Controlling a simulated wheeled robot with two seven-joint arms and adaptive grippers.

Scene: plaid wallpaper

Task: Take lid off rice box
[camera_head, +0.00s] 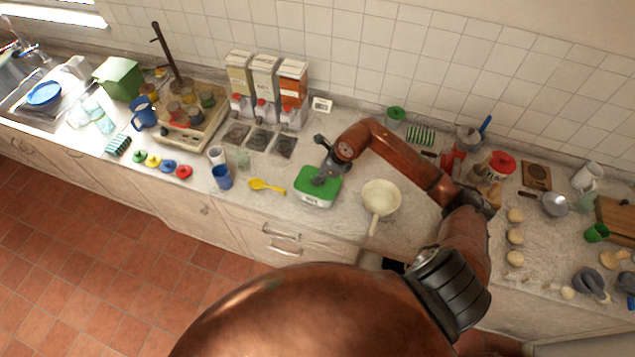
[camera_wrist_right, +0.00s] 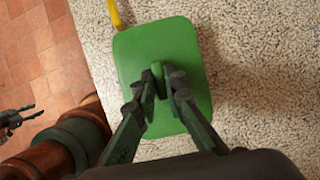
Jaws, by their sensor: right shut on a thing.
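The rice box (camera_head: 316,202) is a white box near the counter's front edge, in the middle of the head view. Its green lid (camera_head: 326,189) sits on top and covers the opening; the lid also fills the middle of the right wrist view (camera_wrist_right: 185,45). My right gripper (camera_head: 319,178) is over the lid. In the right wrist view its two fingers (camera_wrist_right: 160,82) are shut on the lid's raised green handle. My left gripper (camera_wrist_right: 22,118) shows at the left edge of the right wrist view, over the floor, with its fingers apart and empty.
A yellow spoon (camera_head: 266,186) and a blue cup (camera_head: 222,177) lie left of the box. A cream pan (camera_head: 381,196) stands close on its right, its handle toward the front edge. Cartons (camera_head: 265,76) stand behind. Bare counter shows between box and pan.

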